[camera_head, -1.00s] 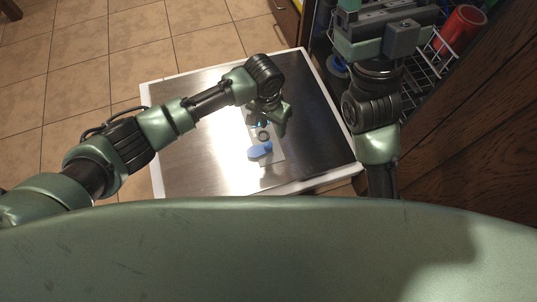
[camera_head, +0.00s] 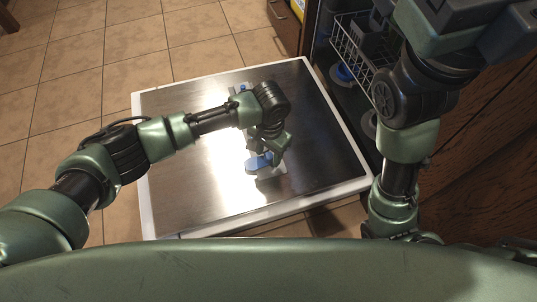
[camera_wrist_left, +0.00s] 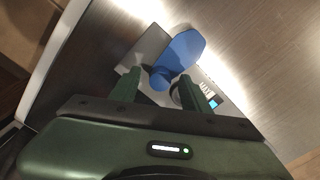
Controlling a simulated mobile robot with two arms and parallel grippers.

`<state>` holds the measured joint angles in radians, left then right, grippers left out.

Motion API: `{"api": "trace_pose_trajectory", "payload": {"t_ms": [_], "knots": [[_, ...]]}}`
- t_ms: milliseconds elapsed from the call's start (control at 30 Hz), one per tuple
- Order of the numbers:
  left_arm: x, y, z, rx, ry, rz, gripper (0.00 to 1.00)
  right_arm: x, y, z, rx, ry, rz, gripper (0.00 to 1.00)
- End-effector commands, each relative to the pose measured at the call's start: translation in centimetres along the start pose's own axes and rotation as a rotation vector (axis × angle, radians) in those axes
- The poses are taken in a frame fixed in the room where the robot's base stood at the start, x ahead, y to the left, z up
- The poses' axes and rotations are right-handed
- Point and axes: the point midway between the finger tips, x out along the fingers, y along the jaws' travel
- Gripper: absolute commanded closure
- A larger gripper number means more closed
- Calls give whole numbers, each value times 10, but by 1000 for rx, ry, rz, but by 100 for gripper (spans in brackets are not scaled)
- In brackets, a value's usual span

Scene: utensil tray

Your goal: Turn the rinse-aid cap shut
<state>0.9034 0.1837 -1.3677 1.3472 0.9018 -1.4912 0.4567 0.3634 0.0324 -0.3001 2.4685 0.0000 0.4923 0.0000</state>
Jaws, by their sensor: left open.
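The blue cap (camera_head: 258,163), an elongated rounded piece, lies on a light grey panel (camera_head: 279,167) set in the steel door. It also shows in the left wrist view (camera_wrist_left: 186,50), its narrower end towards my gripper. My left gripper (camera_head: 274,150) is low over the panel, close beside the cap. In the wrist view its open fingers (camera_wrist_left: 163,90) stand either side of the cap's near end. Whether they touch it I cannot tell. A dark round ring (camera_wrist_left: 177,94) is partly hidden by the right finger. My right arm shows at the right; its fingertips are out of view.
The steel door (camera_head: 200,180) lies open and flat with a white edge, mostly clear. A wire rack (camera_head: 352,50) stands in the dishwasher at the upper right. Wooden cabinet fronts (camera_head: 480,150) bound the right side. Tiled floor (camera_head: 70,100) is at the left.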

Motion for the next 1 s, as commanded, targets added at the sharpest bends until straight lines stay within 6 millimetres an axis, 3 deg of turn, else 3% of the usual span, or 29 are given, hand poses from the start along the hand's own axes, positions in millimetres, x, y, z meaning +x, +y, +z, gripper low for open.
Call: {"api": "trace_pose_trajectory", "payload": {"t_ms": [200, 400, 1000], "knots": [[0, 0, 0, 0, 0, 0, 53, 1, 0, 0, 0, 1, 0, 29], [0, 0, 0, 0, 0, 0, 100, 1, 0, 0, 0, 0, 0, 29], [0, 0, 0, 0, 0, 0, 100, 0, 0, 0, 0, 0, 0, 29]]}}
